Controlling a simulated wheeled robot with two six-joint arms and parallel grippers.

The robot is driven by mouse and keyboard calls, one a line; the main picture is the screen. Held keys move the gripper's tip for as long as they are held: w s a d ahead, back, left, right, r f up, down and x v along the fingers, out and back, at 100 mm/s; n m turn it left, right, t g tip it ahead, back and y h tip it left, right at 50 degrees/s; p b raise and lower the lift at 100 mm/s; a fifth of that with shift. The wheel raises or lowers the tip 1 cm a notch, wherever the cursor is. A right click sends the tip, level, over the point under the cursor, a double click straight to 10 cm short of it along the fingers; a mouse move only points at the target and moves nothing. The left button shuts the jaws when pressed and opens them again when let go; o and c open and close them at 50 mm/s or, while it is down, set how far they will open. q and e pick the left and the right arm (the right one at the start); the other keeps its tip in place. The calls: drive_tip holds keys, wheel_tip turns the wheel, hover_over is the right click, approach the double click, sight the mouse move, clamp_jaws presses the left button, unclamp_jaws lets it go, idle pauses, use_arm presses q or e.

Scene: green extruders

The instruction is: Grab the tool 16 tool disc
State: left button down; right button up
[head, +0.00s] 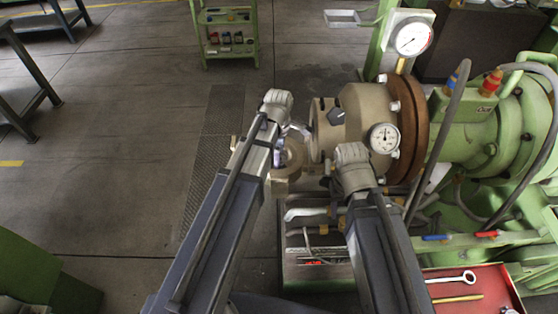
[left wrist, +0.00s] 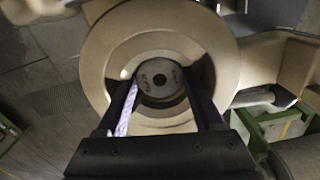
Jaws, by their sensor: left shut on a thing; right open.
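The small grey disc (left wrist: 161,77) with a dark central hole and two small holes, which I take for the tool disc, shows in the left wrist view. It sits between the two dark fingers of my left gripper (left wrist: 162,95), which is shut on it. Behind and around it is a large beige ring (left wrist: 105,50). In the head view my left gripper (head: 279,150) is beside the beige ring (head: 293,157), left of the extruder head; the small disc cannot be made out there. My right gripper (head: 352,165) is below the extruder head, open, its fingers mostly hidden by its wrist.
The beige extruder head (head: 352,112) with gauges (head: 384,138) and a brown flange (head: 411,110) stands close to both arms. A red tray (head: 480,290) with a wrench (head: 455,278) is at lower right. A green shelf cart (head: 228,35) is at the back.

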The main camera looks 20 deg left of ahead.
use_arm(q)
drive_tip(key=shift+r, duration=0.15)
wheel_tip(320, 180, up, 10)
drive_tip(key=p, duration=1)
